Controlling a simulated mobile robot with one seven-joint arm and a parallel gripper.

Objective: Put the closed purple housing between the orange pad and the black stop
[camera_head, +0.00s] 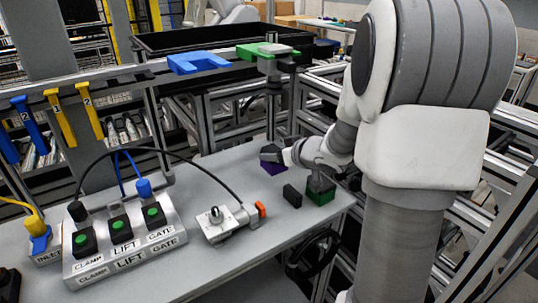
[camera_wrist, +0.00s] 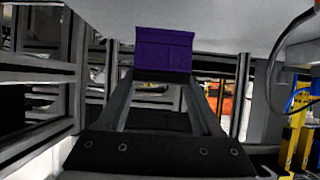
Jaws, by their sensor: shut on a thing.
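The purple housing (camera_head: 273,168) is at the far side of the grey table, mostly covered by my gripper (camera_head: 270,154) from above. In the wrist view the purple housing (camera_wrist: 164,50) is a closed-looking block at the tips of my gripper (camera_wrist: 160,74), which is shut on it. I cannot tell whether it touches the table. The orange pad (camera_head: 261,209) is on the end of a small metal clamp, nearer than the housing. The black stop (camera_head: 292,196) is a dark block to the right of the pad, with a bare gap between them.
A green block with a grey part on top (camera_head: 320,192) stands right of the stop, near the table edge. The clamp body (camera_head: 226,224) has a cable to the button box (camera_head: 125,240) on the left. Blue (camera_head: 198,63) and green (camera_head: 262,51) pieces sit on a rail behind.

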